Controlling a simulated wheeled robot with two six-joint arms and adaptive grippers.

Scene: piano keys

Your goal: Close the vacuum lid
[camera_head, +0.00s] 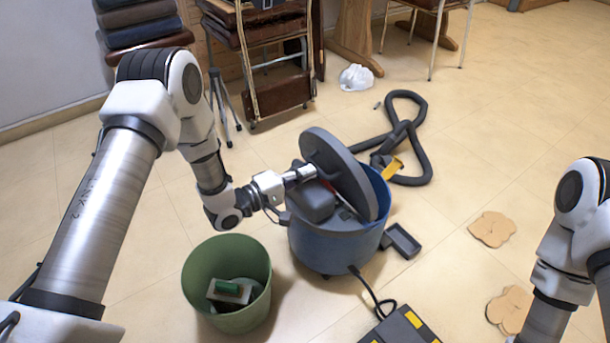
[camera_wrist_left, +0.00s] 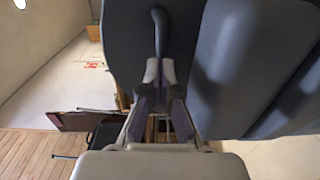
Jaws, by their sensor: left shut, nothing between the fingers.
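The vacuum is a blue round tub (camera_head: 330,247) standing on the floor in the middle of the head view. Its round grey lid (camera_head: 330,157) stands tilted up, so the tub is open. A dark grey rounded part (camera_head: 312,203) sits at the opening. My left gripper (camera_head: 306,173) is shut and empty, close against the left side of the raised lid. In the left wrist view my fingertips (camera_wrist_left: 160,70) are in front of a large dark grey surface with a dark curved handle (camera_wrist_left: 160,30). Contact is hard to tell. My right gripper is out of view.
A green bin (camera_head: 200,265) with things inside stands left of the vacuum. A black hose (camera_head: 420,150) lies behind it, and a small dark tray (camera_head: 402,241) lies to its right. A black and yellow box (camera_head: 402,328) is in front. Stacked chairs stand behind.

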